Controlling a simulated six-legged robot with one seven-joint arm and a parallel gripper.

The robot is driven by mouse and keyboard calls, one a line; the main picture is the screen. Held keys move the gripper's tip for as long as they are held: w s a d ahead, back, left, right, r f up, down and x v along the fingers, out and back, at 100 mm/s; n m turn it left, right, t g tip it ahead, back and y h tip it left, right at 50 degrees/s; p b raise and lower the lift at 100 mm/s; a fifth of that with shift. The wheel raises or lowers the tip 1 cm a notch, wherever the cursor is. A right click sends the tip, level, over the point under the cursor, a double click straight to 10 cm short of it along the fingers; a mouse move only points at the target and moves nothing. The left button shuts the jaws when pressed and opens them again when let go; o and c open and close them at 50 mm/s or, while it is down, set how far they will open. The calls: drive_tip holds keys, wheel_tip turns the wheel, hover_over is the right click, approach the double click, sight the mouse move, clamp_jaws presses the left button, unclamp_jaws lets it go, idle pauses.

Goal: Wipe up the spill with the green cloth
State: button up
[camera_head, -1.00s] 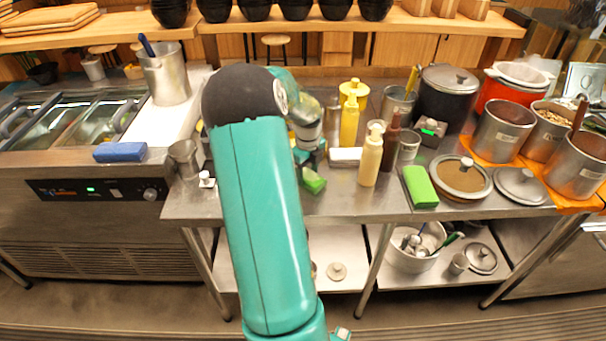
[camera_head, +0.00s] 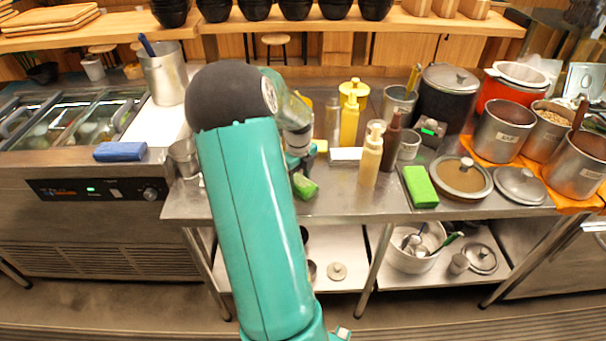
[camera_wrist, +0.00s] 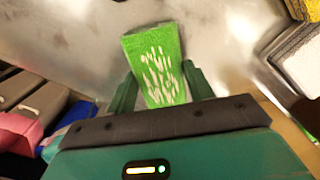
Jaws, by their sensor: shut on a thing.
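My gripper (camera_wrist: 161,88) is shut on a green cloth (camera_wrist: 152,48), with one finger on each side of it. The cloth has whitish streaks on its face. In the head view the cloth (camera_head: 305,186) is low at the steel counter near its front edge, below my gripper (camera_head: 301,172); I cannot tell whether it touches the counter. A second green block or folded cloth (camera_head: 420,186) lies to the right. I cannot make out a clear spill; my arm hides part of the counter.
A cream bottle (camera_head: 370,157), a yellow pump bottle (camera_head: 350,118) and a dark red bottle (camera_head: 391,143) stand right of my gripper. A lidded pan (camera_head: 461,178) sits farther right. A blue cloth (camera_head: 120,152) lies at left. Counter between the held cloth and cream bottle is bare.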

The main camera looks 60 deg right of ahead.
drive_tip(key=shift+w+a, duration=0.2)
drive_tip(key=shift+a, duration=0.4)
drive_tip(key=shift+s+d, duration=0.3)
drive_tip(key=shift+d, duration=0.5)
drive_tip(key=shift+s+d, duration=0.25)
drive_tip(key=shift+d, duration=0.55)
drive_tip(key=shift+s+d, duration=0.3)
drive_tip(key=shift+d, duration=0.5)
wheel_tip(320, 180, up, 8)
